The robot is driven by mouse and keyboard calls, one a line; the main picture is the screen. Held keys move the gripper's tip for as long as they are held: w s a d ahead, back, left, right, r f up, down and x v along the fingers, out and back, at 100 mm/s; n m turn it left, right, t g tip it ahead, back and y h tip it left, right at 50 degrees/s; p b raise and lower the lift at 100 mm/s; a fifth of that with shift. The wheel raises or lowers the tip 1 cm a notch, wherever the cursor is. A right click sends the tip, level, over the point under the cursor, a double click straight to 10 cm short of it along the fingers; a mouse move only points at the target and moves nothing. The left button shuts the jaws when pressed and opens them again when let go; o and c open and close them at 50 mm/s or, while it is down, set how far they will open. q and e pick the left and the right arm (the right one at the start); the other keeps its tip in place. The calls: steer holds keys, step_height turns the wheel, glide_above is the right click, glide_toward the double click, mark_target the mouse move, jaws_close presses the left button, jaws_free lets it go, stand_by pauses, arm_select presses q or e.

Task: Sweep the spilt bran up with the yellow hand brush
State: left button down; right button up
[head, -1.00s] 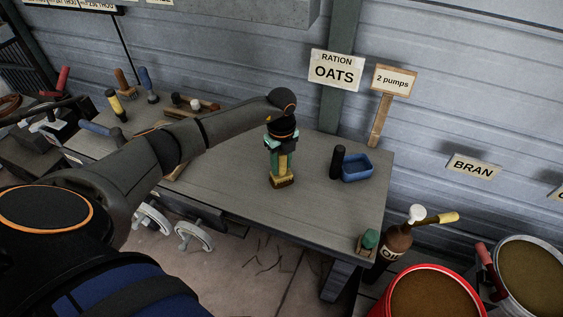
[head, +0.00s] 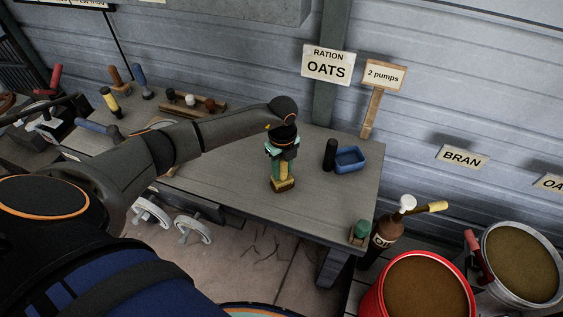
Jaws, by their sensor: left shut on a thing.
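The yellow hand brush (head: 281,172) is upright over the grey workbench (head: 230,195), with its brown bristle end (head: 284,186) down at or just above the top. I cannot tell if the bristles touch. My left gripper (head: 281,153) is above it, pointing down and shut on its upper part, which the fingers partly hide. I cannot make out spilt bran on the bench. My right gripper is not in view.
A blue tray (head: 351,159) and a black cylinder (head: 330,155) stand right of the brush. A green-topped item (head: 359,232) is at the front right corner. An oil bottle (head: 386,233), red bucket (head: 383,290) and metal bucket (head: 521,262) stand beyond. Tools crowd the left.

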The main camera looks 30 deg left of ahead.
arm_select(q)
steer(key=shift+s+d+r+p, duration=0.15)
steer(key=shift+s+d+p, duration=0.35)
steer(key=shift+d+p, duration=0.25)
steer(key=shift+s+d+p, duration=0.25)
steer(key=shift+d, duration=0.25)
steer(key=shift+s+d+p, duration=0.25)
steer(key=shift+d, duration=0.2)
steer(key=shift+a, duration=0.1)
steer(key=shift+w+a+f+b, duration=0.1)
steer(key=shift+w+a+b, duration=0.5)
steer(key=shift+a, duration=0.3)
steer(key=shift+w+a+f+b, duration=0.1)
steer(key=shift+w+a+b, duration=0.45)
steer(key=shift+a, duration=0.3)
steer(key=shift+s, duration=0.1)
steer(key=shift+w+a+f+b, duration=0.1)
steer(key=shift+w+a+b, duration=0.15)
steer(key=shift+a+b, duration=0.15)
steer(key=shift+w+a+b, duration=0.45)
steer(key=shift+a, duration=0.25)
steer(key=shift+w+a+b, duration=0.4)
steer(key=shift+a, duration=0.3)
steer(key=shift+r, duration=0.2)
